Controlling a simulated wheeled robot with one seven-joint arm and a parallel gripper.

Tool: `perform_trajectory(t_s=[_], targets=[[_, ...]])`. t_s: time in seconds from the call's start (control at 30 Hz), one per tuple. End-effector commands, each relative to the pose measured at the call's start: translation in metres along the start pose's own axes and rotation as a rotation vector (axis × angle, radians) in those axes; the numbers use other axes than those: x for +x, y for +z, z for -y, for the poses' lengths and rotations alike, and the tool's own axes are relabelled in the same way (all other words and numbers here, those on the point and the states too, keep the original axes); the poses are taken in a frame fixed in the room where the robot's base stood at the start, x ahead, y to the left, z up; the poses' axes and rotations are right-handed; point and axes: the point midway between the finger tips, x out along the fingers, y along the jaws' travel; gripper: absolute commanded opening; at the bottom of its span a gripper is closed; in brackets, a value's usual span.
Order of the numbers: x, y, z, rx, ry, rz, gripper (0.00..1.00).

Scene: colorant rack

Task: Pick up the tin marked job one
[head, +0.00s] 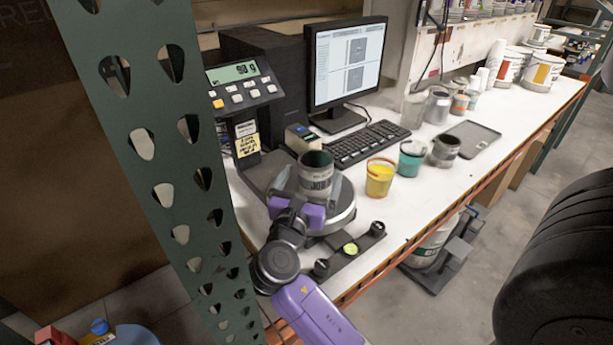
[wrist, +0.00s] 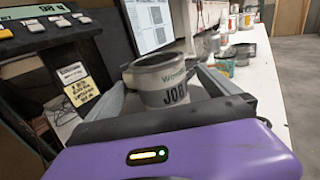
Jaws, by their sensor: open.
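The tin marked "JOB" (head: 317,182) is a grey, open-topped can standing upright on the round scale platform (head: 340,222). Its lettering faces my gripper, and the end of the label is hard to read. It also shows in the wrist view (wrist: 163,84), straight ahead. My gripper (head: 307,184) is open, with one finger on each side of the tin. In the wrist view the fingers (wrist: 162,92) reach along both sides of the tin; I cannot tell whether they touch it.
The scale display (head: 233,72) stands at left, with a monitor (head: 346,60) and keyboard (head: 369,143) behind. A yellow cup (head: 380,178), a teal cup (head: 411,159) and a grey tin (head: 445,151) stand right. A green perforated upright (head: 160,140) rises at left.

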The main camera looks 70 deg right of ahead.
Motion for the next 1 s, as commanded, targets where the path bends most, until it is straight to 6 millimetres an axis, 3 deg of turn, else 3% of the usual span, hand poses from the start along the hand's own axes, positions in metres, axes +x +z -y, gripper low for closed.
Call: perform_trajectory(t_s=[0.17, 0.5, 0.83, 1.0], targets=[[0.015, 0.001, 0.001, 0.000, -0.002, 0.000, 1.00], [0.064, 0.002, 0.000, 0.002, 0.000, 0.001, 1.00], [0.071, 0.000, 0.000, 0.002, 0.004, -0.001, 1.00], [0.070, 0.000, 0.000, 0.002, 0.004, -0.001, 0.69]])
